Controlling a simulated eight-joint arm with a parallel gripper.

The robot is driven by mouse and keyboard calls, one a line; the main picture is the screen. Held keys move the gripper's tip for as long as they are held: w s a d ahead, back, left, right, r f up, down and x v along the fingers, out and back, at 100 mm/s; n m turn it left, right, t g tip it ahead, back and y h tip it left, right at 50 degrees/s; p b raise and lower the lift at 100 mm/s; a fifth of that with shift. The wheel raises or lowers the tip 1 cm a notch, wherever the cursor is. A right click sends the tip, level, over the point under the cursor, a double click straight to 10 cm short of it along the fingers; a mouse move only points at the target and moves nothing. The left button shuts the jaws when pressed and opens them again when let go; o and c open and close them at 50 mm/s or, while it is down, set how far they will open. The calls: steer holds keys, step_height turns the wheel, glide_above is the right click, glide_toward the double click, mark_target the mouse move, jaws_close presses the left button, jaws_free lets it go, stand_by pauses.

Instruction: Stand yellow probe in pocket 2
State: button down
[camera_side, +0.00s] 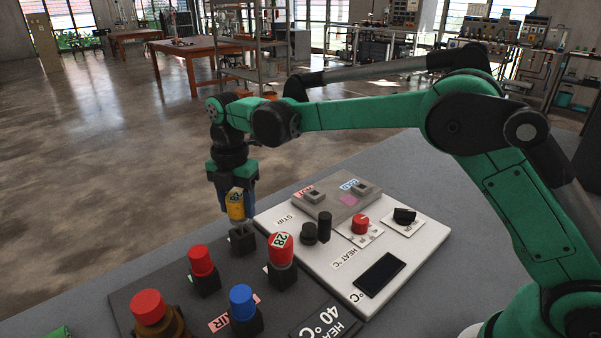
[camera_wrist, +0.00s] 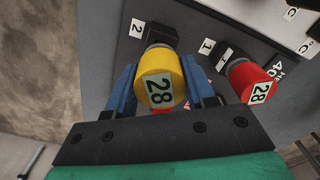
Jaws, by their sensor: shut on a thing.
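My gripper (camera_side: 237,196) has its blue fingers shut on the yellow probe (camera_side: 236,207), and holds it roughly upright. In the wrist view the yellow probe (camera_wrist: 175,68) shows its cap with a label reading 28, between the two fingers. Pocket 2 (camera_side: 243,240) is a dark block with an empty-looking opening, just below the probe in the side view. In the wrist view pocket 2 (camera_wrist: 163,34) lies beyond the probe, beside a label 2 (camera_wrist: 137,28), partly hidden by the cap. The probe's lower end is hard to see; a small gap seems to show above the pocket.
A red probe labelled 28 (camera_side: 281,247) stands in the neighbouring pocket, marked 1 in the wrist view. Other red (camera_side: 202,261) and blue (camera_side: 242,302) capped pieces stand nearer the camera. A white hot-plate panel (camera_side: 407,255) with knobs lies to the right.

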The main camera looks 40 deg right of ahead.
steer(key=shift+f, duration=1.05)
steer(key=shift+c, duration=1.1)
jaws_free()
steer(key=shift+r, duration=2.5)
